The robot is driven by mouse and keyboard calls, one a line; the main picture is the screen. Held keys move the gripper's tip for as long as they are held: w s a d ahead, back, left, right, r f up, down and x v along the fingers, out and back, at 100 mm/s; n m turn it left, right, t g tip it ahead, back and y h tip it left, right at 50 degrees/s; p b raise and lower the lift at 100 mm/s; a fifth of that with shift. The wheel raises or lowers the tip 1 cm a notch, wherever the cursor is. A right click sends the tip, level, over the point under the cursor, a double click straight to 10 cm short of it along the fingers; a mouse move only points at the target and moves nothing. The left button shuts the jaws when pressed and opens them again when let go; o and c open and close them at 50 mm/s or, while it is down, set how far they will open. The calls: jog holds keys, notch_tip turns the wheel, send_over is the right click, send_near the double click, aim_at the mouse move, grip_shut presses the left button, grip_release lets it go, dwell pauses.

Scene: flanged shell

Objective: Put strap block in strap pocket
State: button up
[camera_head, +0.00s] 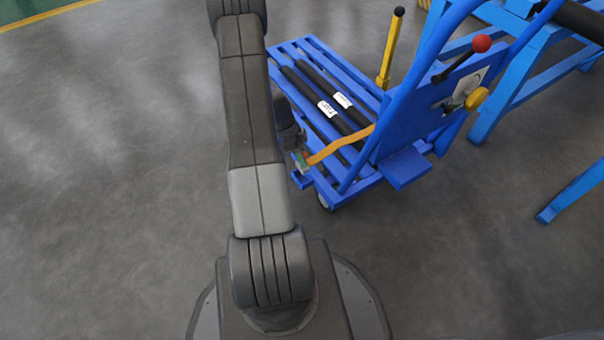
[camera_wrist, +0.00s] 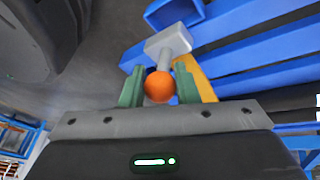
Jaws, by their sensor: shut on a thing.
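My gripper (camera_head: 301,160) is at the near left edge of the blue cart, partly hidden by my arm. In the wrist view its green-tipped fingers (camera_wrist: 159,88) are shut on an orange ball knob. A grey stem joins the knob to a pale grey block, the strap block (camera_wrist: 168,42), just beyond the fingertips. A yellow-orange strap (camera_head: 342,146) runs from the gripper to the cart's upright panel; part of it shows beside the right finger (camera_wrist: 200,80). A blue part with a dark opening (camera_wrist: 174,12) lies beyond the block; I cannot tell if it is the strap pocket.
The blue slatted cart (camera_head: 290,47) carries dark bars with white labels. Its panel holds a red-knobbed lever (camera_head: 462,60) and yellow knob (camera_head: 477,98). A yellow post (camera_head: 389,52) stands at the far side. Blue frames (camera_head: 530,75) are at right. Floor at left is clear.

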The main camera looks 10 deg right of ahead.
jog(key=shift+f+b, duration=0.8)
jog(key=shift+f, duration=2.35)
jog(key=shift+f, duration=0.2)
jog(key=o, duration=1.1)
jog(key=shift+r, duration=0.1)
jog(key=shift+r, duration=0.2)
jog(key=p+v, duration=0.4)
jog(key=v, duration=0.8)
jog(key=shift+f, duration=0.1)
